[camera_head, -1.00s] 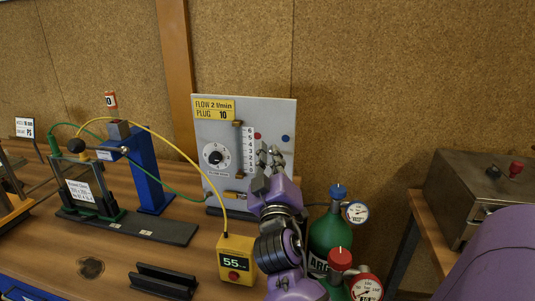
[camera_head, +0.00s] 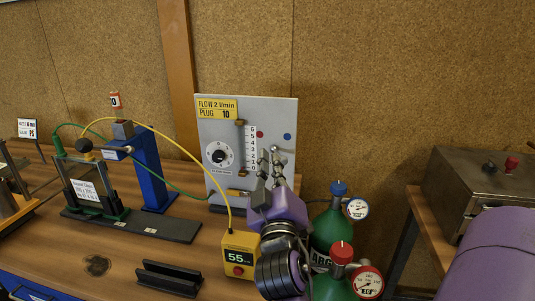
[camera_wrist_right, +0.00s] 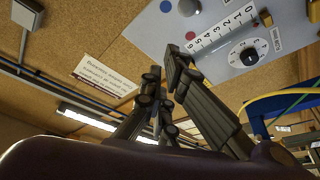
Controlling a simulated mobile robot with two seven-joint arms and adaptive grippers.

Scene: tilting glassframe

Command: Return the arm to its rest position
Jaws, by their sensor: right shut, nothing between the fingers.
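My right gripper (camera_head: 270,168) is in front of the grey flow panel (camera_head: 268,114) in the head view, with its purple wrist below it. Its fingers are shut and hold nothing. In the right wrist view the fingers (camera_wrist_right: 165,85) point up, with the panel (camera_wrist_right: 165,25) behind them at the upper right. I cannot tell the exact gap between the fingers and the panel. My left gripper is not in view.
Gas cylinders (camera_head: 328,232) with gauges stand just right of my right arm. A yellow meter (camera_head: 240,243) reading 55 stands left of it. A blue post (camera_head: 150,178) and glass frame stand left. A metal box (camera_head: 478,196) sits on a side table at right.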

